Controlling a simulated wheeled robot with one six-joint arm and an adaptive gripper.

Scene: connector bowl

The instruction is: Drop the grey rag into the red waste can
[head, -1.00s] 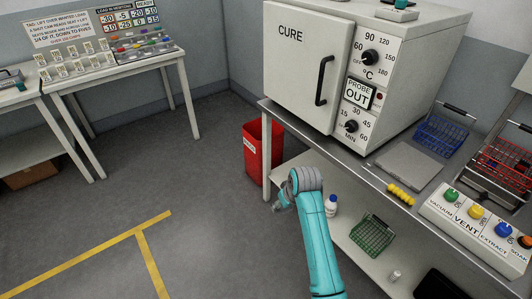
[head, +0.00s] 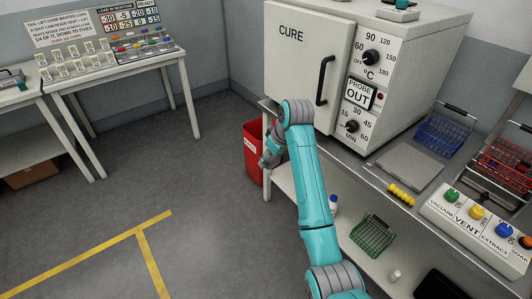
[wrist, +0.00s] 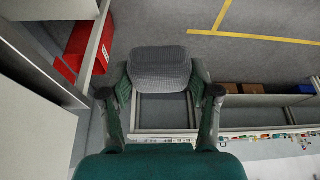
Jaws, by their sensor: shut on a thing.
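The grey rag (wrist: 160,68) is a rounded, textured dark grey bundle in the wrist view. My gripper (wrist: 160,84) is shut on it, with one finger at each side. The red waste can (head: 251,160) stands on the floor by the left end of the bench in the head view. My gripper in the head view (head: 268,158) overlaps the can's right side in the picture; the rag cannot be made out there. In the wrist view the can (wrist: 73,48) is at the upper left, apart from the rag and partly hidden by a pale bench edge.
The bench (head: 385,188) carries a large CURE oven (head: 305,65), wire baskets and a button panel (head: 478,225). Its lower shelf holds a green basket (head: 373,235) and a white bottle. Another table (head: 120,68) stands at the back left. Open floor lies left of the can.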

